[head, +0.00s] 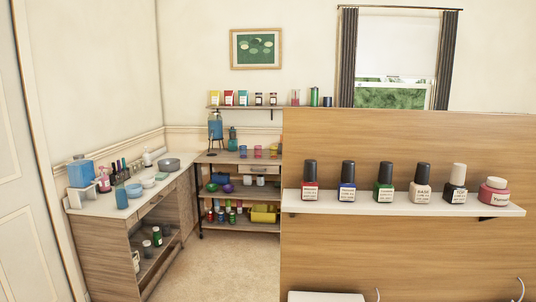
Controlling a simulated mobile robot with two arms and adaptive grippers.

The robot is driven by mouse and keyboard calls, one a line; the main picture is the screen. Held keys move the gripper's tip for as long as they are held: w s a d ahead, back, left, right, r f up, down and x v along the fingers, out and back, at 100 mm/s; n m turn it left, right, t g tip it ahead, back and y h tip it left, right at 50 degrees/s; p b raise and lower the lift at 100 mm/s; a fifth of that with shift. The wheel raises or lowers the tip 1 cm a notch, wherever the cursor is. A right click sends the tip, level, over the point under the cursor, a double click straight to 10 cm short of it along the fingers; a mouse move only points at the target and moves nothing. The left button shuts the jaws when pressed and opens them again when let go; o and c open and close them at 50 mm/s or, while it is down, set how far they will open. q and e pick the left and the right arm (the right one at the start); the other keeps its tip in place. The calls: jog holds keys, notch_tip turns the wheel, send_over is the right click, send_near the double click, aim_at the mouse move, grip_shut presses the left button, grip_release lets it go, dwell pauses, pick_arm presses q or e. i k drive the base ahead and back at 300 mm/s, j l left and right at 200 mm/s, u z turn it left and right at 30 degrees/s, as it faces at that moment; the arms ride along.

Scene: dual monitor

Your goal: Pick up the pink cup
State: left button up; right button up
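Small cups stand in a row on top of the shelf cart in the back corner of the head view. One is blue (243,151), one looks pinkish (258,151) and one looks reddish (274,150). A pinkish glass-like item (295,97) stands on the wall shelf above. All are small and far off, so I cannot tell for sure which is the pink cup. Neither of my grippers is in view.
A wooden counter (108,239) with bottles and bowls runs along the left wall. A wooden partition (400,255) fills the right, with a white shelf (400,208) holding several nail polish bottles. The floor (235,262) between them is clear up to the cart (240,228).

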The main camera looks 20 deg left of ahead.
aim_at(257, 149)
jog(key=j+u, duration=0.1)
jog(key=u, duration=1.2)
jog(key=i+j, duration=0.1)
jog(key=j, duration=0.25)
jog(key=i+j, duration=0.15)
jog(key=j, duration=0.2)
jog(key=i+j, duration=0.1)
jog(key=j, duration=0.2)
jog(key=i+j, duration=0.15)
jog(key=j, duration=0.2)
jog(key=i+j+z, duration=0.2)
jog(key=i, duration=0.3)
jog(key=i+j+z, duration=0.2)
jog(key=i, duration=0.35)
jog(key=i+z, duration=0.15)
jog(key=i, duration=0.55)
jog(key=i+z, duration=0.2)
jog(key=i, duration=0.55)
jog(key=i+z, duration=0.15)
jog(key=i, duration=0.55)
